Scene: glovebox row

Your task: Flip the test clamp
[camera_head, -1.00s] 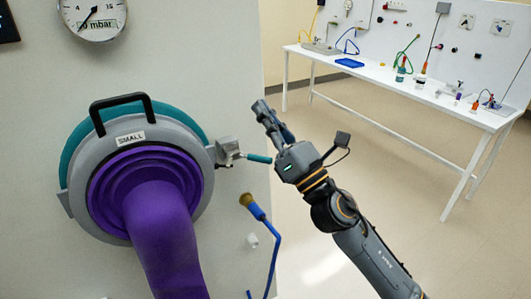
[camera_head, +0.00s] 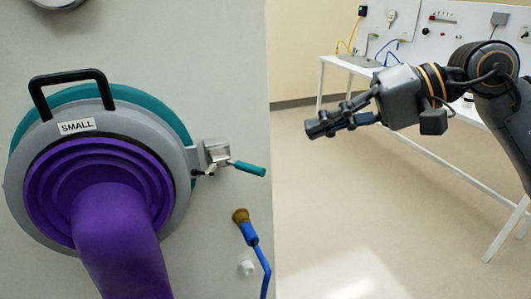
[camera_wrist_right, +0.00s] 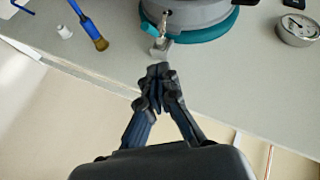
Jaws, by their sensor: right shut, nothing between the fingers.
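The test clamp (camera_head: 217,153) is a small metal toggle clamp at the right edge of the grey port ring (camera_head: 190,180). Its teal-tipped lever (camera_head: 248,168) points right and slightly down, away from the ring. My right gripper (camera_head: 312,128) is shut and empty, pointing left. It is apart from the clamp, to its right and a little higher in the head view. In the right wrist view, the shut fingertips (camera_wrist_right: 158,72) appear just below the clamp (camera_wrist_right: 160,47), with the teal lever tip (camera_wrist_right: 149,29) beyond. My left gripper is not in view.
A purple glove sleeve (camera_head: 115,235) hangs from the port, labelled SMALL, with a black handle (camera_head: 70,85) above. A blue-handled brush (camera_head: 248,232) and a white knob (camera_head: 247,268) are below the clamp. A gauge (camera_wrist_right: 296,30) is on the panel. A white bench (camera_head: 350,65) stands behind.

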